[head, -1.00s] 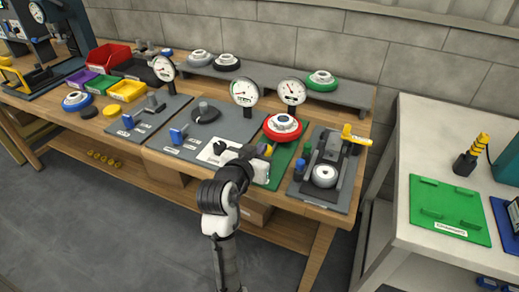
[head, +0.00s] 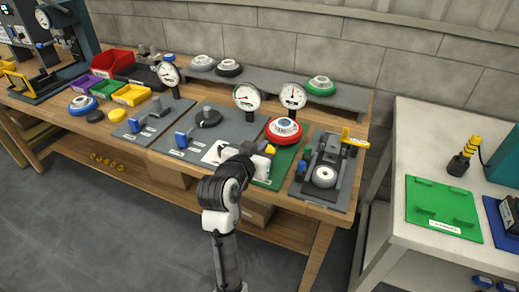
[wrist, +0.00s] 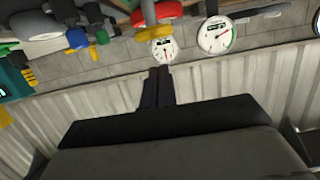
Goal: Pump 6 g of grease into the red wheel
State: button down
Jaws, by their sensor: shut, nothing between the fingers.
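The red wheel (head: 284,131), with a pale hub and blue centre, sits on a green plate (head: 285,165) on the wooden workbench. Two round dial gauges stand behind it, one at left (head: 247,97) and one at right (head: 293,96). My gripper (head: 250,150) is just left of and in front of the red wheel, beside a small yellow part (head: 267,148). In the wrist view its dark fingers (wrist: 158,75) are together and empty, pointing toward a dial gauge (wrist: 165,50). My arm hides part of the plates. I cannot tell whether the gripper touches anything.
A grey fixture with a yellow lever (head: 352,140) stands right of the green plate. A rear shelf holds more wheels, including a green one (head: 321,86). A white table (head: 415,150) stands at right.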

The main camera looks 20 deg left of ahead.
jog(key=b+v, duration=0.1)
jog(key=v, duration=0.7)
jog(key=shift+f, duration=0.25)
